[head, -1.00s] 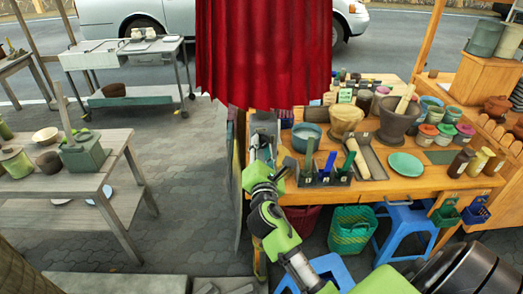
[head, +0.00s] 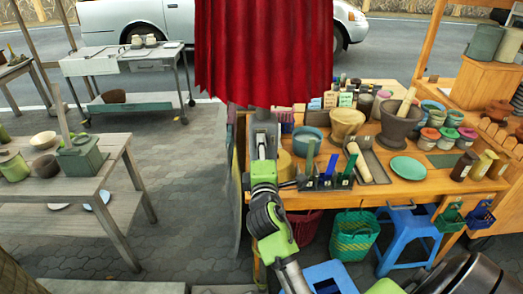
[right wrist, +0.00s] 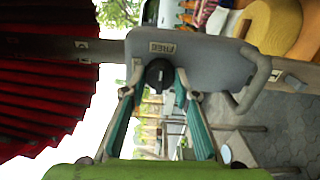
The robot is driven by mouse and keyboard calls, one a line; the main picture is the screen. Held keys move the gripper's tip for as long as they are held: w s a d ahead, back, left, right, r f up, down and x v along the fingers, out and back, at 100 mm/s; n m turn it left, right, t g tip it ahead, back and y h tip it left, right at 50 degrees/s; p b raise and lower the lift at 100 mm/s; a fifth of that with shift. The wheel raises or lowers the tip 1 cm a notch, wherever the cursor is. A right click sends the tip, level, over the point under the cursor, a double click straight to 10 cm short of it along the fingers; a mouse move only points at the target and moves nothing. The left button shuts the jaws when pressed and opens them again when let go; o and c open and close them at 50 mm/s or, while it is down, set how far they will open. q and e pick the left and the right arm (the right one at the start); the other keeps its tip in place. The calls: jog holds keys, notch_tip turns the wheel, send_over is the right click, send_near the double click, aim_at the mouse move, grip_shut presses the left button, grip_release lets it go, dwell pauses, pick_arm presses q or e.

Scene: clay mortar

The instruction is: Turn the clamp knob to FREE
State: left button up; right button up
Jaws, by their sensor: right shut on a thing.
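The black clamp knob (right wrist: 158,75) sits on a grey metal clamp body (right wrist: 190,60) in the right wrist view. A small label (right wrist: 162,47) that seems to read FREE is on the body just above the knob. The fingers of my right gripper (right wrist: 158,84) lie on both sides of the knob and are shut on it. In the head view my right gripper (head: 264,150) is at the grey post by the table's left end; the knob is hidden there. The knob's pointer direction cannot be made out. My left gripper is not in view.
A red curtain (head: 262,55) hangs just above and beside the clamp. The wooden table (head: 420,182) to the right holds bowls, a mortar (head: 400,125), jars and a tool rack (head: 325,180). Blue stools (head: 405,225) stand below.

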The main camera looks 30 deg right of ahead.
jog(key=shift+m, duration=0.3)
jog(key=o, duration=1.1)
jog(key=v, duration=0.7)
jog(key=shift+s+a, duration=0.15)
jog(key=shift+s, duration=0.1)
